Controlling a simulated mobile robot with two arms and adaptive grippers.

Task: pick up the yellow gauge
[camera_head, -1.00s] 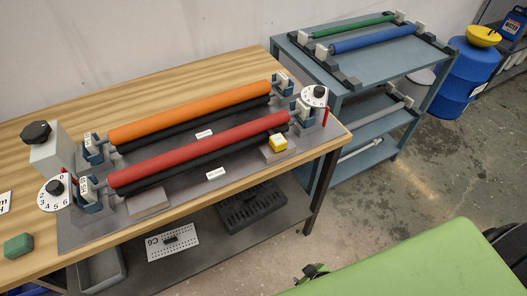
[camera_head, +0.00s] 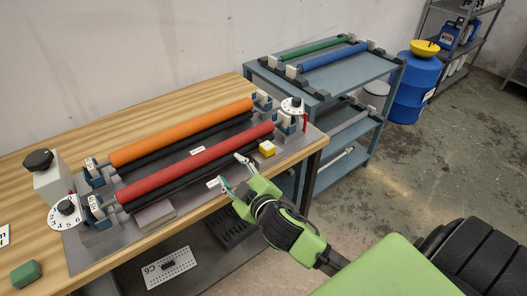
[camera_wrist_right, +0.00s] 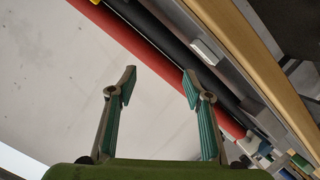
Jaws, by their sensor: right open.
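The yellow gauge (camera_head: 267,148) is a small yellow block with a pale lower part. It sits on a grey pad at the right front of the plate processor, in front of the red roller (camera_head: 200,165). My right gripper (camera_head: 228,171) is open and empty, to the left of the gauge and apart from it, near the table's front edge. In the right wrist view its two teal-padded fingers (camera_wrist_right: 159,72) are spread with nothing between them. My left gripper is not in view.
An orange roller (camera_head: 185,132) lies behind the red one. A green block (camera_head: 25,274) lies on the wooden table. A blue-grey cart (camera_head: 330,75) stands behind at right.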

